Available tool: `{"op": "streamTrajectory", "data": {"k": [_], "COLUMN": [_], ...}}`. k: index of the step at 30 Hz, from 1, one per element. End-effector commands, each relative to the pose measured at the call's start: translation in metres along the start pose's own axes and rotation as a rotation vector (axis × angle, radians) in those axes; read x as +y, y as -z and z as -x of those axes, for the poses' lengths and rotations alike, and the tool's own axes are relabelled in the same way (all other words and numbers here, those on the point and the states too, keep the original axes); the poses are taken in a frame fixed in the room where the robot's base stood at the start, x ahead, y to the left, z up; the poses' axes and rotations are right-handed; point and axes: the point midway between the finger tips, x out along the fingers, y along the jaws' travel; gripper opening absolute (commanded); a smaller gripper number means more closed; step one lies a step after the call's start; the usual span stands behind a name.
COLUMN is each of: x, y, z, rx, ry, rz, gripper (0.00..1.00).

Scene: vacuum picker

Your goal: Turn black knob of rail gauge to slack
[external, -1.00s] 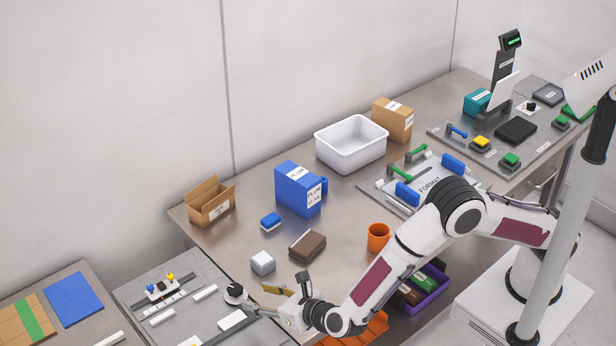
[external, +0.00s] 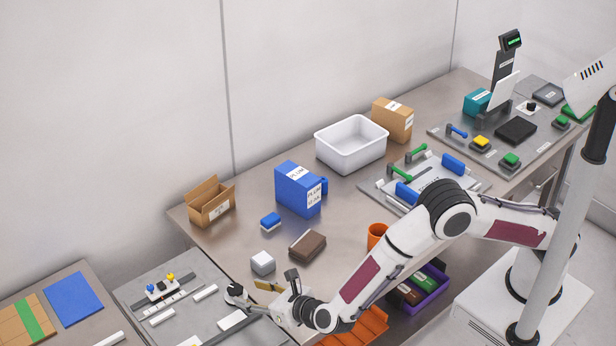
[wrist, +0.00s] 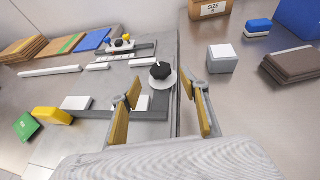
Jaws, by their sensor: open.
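A black knob on a round white dial (wrist: 161,73) sits near the edge of the grey panel in the wrist view. In the external view the dial (external: 235,294) is at the panel's right side, partly behind my gripper. My gripper (wrist: 165,97) is open and empty, its brown-padded fingers spread. The knob shows beyond the fingertips, between them in the picture; no contact is visible. In the external view my gripper (external: 256,297) is just right of the dial. Which way the knob points is too small to tell.
A small fixture with blue, black and yellow knobs (external: 162,287) stands farther back on the grey panel (external: 190,265), beside white strips. A grey-white cube (external: 262,263) and brown block (external: 307,246) lie on the bench right of the panel. An orange cup (external: 376,235) is near my arm.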

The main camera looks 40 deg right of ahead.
Motion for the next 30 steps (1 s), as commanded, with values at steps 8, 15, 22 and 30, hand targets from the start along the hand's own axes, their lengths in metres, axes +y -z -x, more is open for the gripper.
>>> {"op": "streamTrajectory", "data": {"k": [8, 15, 22, 30], "x": [-0.001, 0.000, 0.000, 0.000], "y": [0.000, 0.001, 0.001, 0.000], "z": [-0.032, -0.044, -0.046, -0.046], "rx": [0.000, 0.001, 0.001, 0.001], "ry": [0.001, 0.000, 0.000, 0.000], "rz": [0.000, 0.000, 0.001, 0.001], "gripper": [0.45, 0.45, 0.45, 0.07]}}
